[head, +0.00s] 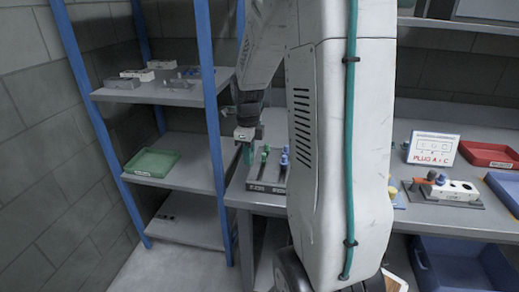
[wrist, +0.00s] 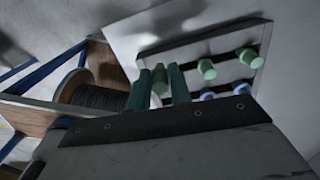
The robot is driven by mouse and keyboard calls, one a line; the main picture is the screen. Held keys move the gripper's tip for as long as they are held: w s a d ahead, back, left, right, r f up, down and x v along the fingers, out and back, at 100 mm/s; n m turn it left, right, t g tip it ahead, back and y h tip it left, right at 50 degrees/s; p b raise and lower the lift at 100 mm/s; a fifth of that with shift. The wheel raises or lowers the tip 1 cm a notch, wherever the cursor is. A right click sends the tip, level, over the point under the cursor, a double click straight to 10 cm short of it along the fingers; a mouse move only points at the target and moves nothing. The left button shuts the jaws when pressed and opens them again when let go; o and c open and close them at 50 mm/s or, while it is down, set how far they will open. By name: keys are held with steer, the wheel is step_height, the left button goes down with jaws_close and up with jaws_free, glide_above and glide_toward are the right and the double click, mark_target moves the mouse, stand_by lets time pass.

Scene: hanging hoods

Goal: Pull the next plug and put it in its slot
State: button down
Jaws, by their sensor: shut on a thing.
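My gripper (head: 247,154) is at the left end of the plug rack (head: 265,188) on the table. In the wrist view its two teal fingers (wrist: 159,84) are shut on a green plug (wrist: 159,80). I cannot tell whether this plug is still seated in the rack. Other green plugs (wrist: 207,69) and blue plugs (wrist: 207,95) stand in the rack to the right. The slotted block (head: 458,189) is right of my arm, with an orange plug (head: 431,176) and a blue plug (head: 440,180) at its left end. My arm hides the table between.
A white card (head: 433,149) reading "PLUG A + C" stands behind the block. A red tray (head: 488,154) and a blue tray (head: 507,189) lie to the right. A blue-posted shelf (head: 182,93) with a green tray (head: 152,163) stands close left of my gripper. A cable spool (wrist: 85,92) shows in the wrist view.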

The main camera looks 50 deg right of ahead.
steer(key=shift+s+d+f+m, duration=0.45)
steer(key=shift+s+f+m, duration=0.3)
steer(key=shift+m, duration=0.25)
steer(key=shift+s+d+f+m, duration=0.45)
steer(key=shift+s+f+m, duration=0.2)
steer(key=shift+m, duration=0.35)
steer(key=shift+f, duration=0.95)
stand_by(0.4)
steer(key=c, duration=1.2)
jaws_free()
steer(key=shift+r, duration=0.1)
